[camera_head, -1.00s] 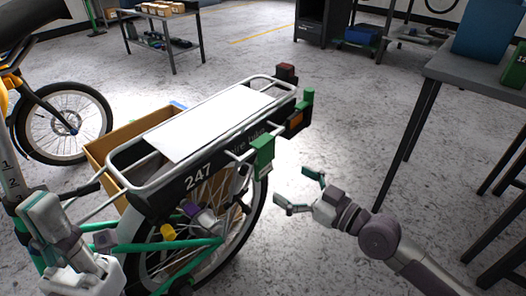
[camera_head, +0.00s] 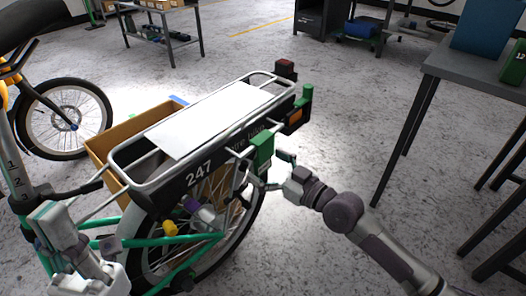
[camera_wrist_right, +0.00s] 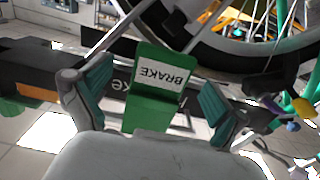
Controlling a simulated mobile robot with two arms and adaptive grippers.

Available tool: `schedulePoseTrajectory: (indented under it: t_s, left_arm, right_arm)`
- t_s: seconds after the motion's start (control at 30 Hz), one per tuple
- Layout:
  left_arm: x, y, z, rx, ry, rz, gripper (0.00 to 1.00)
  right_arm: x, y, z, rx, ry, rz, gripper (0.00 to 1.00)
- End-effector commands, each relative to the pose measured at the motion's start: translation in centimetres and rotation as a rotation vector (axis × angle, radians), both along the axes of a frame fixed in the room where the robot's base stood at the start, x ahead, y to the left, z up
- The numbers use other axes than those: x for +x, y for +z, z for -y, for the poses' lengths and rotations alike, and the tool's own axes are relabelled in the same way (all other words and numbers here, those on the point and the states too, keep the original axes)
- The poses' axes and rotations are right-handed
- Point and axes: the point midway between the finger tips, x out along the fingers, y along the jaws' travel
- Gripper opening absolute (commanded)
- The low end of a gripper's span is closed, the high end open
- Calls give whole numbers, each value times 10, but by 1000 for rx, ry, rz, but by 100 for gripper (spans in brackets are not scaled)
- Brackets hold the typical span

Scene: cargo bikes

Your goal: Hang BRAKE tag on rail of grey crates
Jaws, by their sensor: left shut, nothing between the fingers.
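The green BRAKE tag (camera_head: 263,153) hangs at the side of the bike's rear rack. In the right wrist view its white BRAKE label (camera_wrist_right: 160,75) appears upside down. My right gripper (camera_head: 271,170) is at the tag. In the wrist view its two teal-padded fingers are open, one on each side of the tag, with gaps showing between them and the tag. My left gripper (camera_head: 58,222) is shut and empty at the lower left, near the bike frame. I cannot make out grey crates in these views.
The bike's rack (camera_head: 150,185) carries a white sheet and the number 247. A cardboard box (camera_head: 98,150) stands behind it. A dark table (camera_head: 470,75) at the right holds a blue crate (camera_head: 482,28). The floor between bike and table is mostly clear.

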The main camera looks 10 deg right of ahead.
Motion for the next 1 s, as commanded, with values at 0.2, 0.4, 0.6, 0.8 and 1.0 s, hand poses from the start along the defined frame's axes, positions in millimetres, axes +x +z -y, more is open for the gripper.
schedulePoseTrajectory:
  t_s: [0.2,0.4,0.6,0.8,1.0]
  left_arm:
    - [0,0,0,0,0,-1,0]
    - [0,0,0,0,0,-1,0]
    - [0,2,0,1,0,-2,0]
    - [0,8,0,0,0,-1,0]
    - [-1,13,0,-2,0,-1,0]
  right_arm:
    - [0,0,0,0,0,0,55]
    - [0,0,0,1,0,1,26]
    - [0,3,0,1,0,1,26]
    - [0,10,0,1,0,1,26]
    - [0,16,0,1,0,0,26]
